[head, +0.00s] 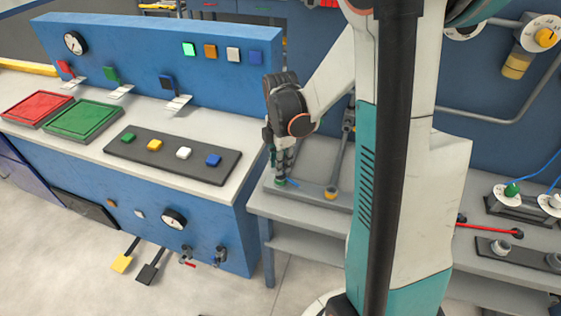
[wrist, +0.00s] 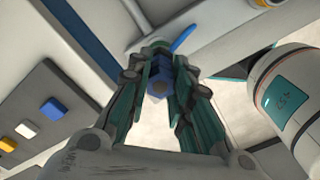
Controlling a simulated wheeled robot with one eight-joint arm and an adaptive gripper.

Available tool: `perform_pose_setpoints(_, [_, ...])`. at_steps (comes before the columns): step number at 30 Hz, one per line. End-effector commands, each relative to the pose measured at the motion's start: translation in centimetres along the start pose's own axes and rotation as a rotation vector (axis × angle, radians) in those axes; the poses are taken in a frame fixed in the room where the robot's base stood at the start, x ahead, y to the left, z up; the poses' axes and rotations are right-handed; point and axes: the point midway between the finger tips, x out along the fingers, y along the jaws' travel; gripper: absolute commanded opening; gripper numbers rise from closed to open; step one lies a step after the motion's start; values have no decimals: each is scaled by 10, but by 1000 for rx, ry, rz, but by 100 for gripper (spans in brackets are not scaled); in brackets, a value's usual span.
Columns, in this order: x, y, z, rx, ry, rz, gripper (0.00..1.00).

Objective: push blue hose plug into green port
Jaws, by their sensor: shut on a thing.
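My gripper (head: 280,172) points down over the grey bench in the head view. In the wrist view its fingers (wrist: 158,70) are closed around the blue hose plug (wrist: 159,78), which shows between them. A short blue hose (wrist: 184,37) sticks out beyond the fingertips; it also shows low beside the gripper in the head view (head: 293,183). A green part (wrist: 155,44), seemingly the green port, shows at the fingertips; it also shows under the gripper in the head view (head: 280,181). The fingers hide where plug and port meet, so I cannot tell how deep the plug sits.
A yellow-ringed fitting (head: 330,193) and a grey pipe (head: 342,150) stand right of my gripper. The blue console (head: 190,215) with a button panel (head: 172,155) is to the left. A second bench with a green-topped fitting (head: 512,189) is at the right.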

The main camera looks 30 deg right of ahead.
Motion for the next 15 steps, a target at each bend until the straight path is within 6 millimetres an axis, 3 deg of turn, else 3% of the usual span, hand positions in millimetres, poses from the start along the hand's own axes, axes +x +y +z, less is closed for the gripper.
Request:
perform_pose_setpoints(2, [0,0,0,0,0,0,0])
perform_pose_setpoints(3, [0,0,0,0,0,0,22])
perform_pose_setpoints(6, [-1,0,0,0,0,0,43])
perform_pose_setpoints(15, [-1,0,0,0,0,0,43])
